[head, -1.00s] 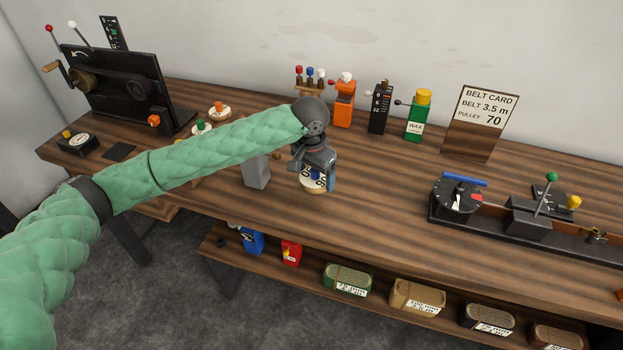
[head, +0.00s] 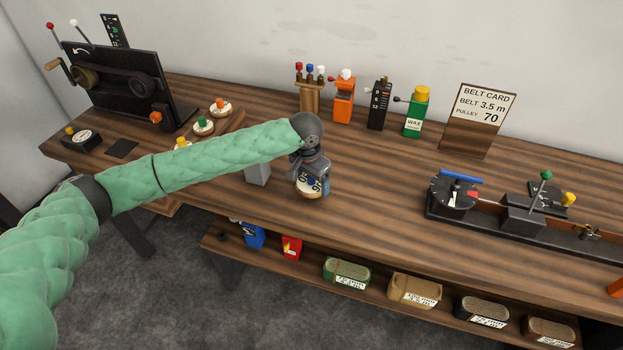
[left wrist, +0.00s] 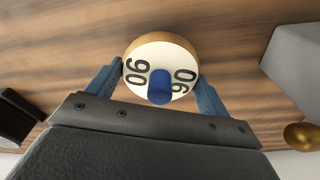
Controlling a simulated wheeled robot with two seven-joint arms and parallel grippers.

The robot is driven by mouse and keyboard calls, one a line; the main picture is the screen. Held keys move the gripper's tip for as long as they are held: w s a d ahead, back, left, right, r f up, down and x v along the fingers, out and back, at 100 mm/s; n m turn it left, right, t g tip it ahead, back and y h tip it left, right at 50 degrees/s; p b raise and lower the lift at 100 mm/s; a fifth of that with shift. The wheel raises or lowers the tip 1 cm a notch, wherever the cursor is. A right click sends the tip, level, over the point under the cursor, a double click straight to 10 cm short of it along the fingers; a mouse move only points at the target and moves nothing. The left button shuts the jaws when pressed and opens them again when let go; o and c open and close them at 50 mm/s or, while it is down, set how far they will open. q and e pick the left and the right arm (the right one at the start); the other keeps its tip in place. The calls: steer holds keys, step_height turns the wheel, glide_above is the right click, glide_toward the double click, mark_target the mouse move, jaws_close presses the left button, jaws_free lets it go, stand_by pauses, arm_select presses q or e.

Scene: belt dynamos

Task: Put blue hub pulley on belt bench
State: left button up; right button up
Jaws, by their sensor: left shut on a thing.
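The blue hub pulley (left wrist: 160,68) is a pale disc with a wooden rim, "90" markings and a blue hub. My left gripper (left wrist: 160,88) is shut on it, one blue finger at each side of the rim. In the head view the pulley (head: 308,188) is under my left gripper (head: 313,180), over the middle of the wooden worktop; I cannot tell whether it touches the wood. A black upright panel (head: 118,82) with a belt, wheels and a crank stands at the far left; I cannot tell whether it is the belt bench. My right gripper is out of view.
A grey block (head: 257,173) stands just left of my gripper. Pulleys with orange (head: 220,108), green (head: 203,126) and yellow hubs lie further left. A long black fixture (head: 525,218) is right; worktop between is clear.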

mark_target(308, 185)
arm_select(q)
steer(key=o, duration=1.2)
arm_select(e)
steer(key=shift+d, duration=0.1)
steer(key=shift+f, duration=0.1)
arm_select(q)
steer(key=shift+r, duration=0.25)
steer(key=r+b, duration=0.1)
steer(key=r, duration=0.2)
steer(key=r+b, duration=0.1)
steer(key=r, duration=0.2)
steer(key=s+r+b, duration=0.1)
steer(key=r+b, duration=0.1)
steer(key=r, duration=0.2)
steer(key=shift+a, duration=0.4)
steer(key=shift+r, duration=0.75)
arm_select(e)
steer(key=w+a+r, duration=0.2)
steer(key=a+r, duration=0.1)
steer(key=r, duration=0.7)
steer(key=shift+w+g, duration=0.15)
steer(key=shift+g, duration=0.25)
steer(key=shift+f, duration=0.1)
